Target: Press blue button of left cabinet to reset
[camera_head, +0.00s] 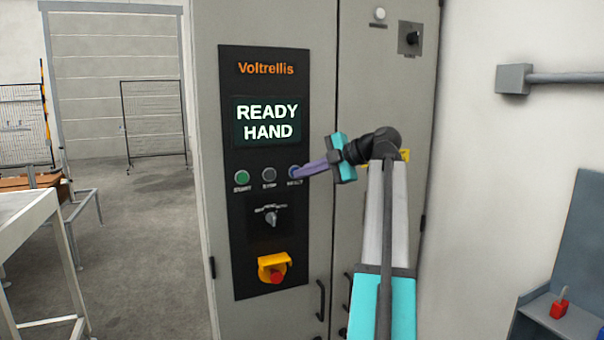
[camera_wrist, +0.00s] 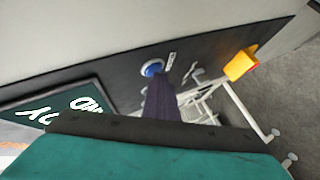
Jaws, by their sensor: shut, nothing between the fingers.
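The left cabinet's black panel (camera_head: 240,215) has a row of buttons under its screen. The blue button (camera_head: 293,171) is the rightmost of the row, beside a grey one (camera_head: 269,174) and a green one (camera_head: 242,177). My gripper (camera_head: 304,170) is shut and empty, its purple fingers pointing left at the blue button and covering part of it in the head view. In the wrist view the blue button (camera_wrist: 152,68) shows just beyond the fingertips (camera_wrist: 158,82). Whether they touch cannot be told. The screen (camera_head: 267,121) reads "READY HAND".
Below the buttons are a selector switch (camera_head: 271,217) and a red emergency stop (camera_head: 276,276) in a yellow housing. The right cabinet door stands behind my arm, with a white lamp (camera_head: 379,14) and a black knob (camera_head: 411,38) above. A white table (camera_head: 35,225) is at left.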

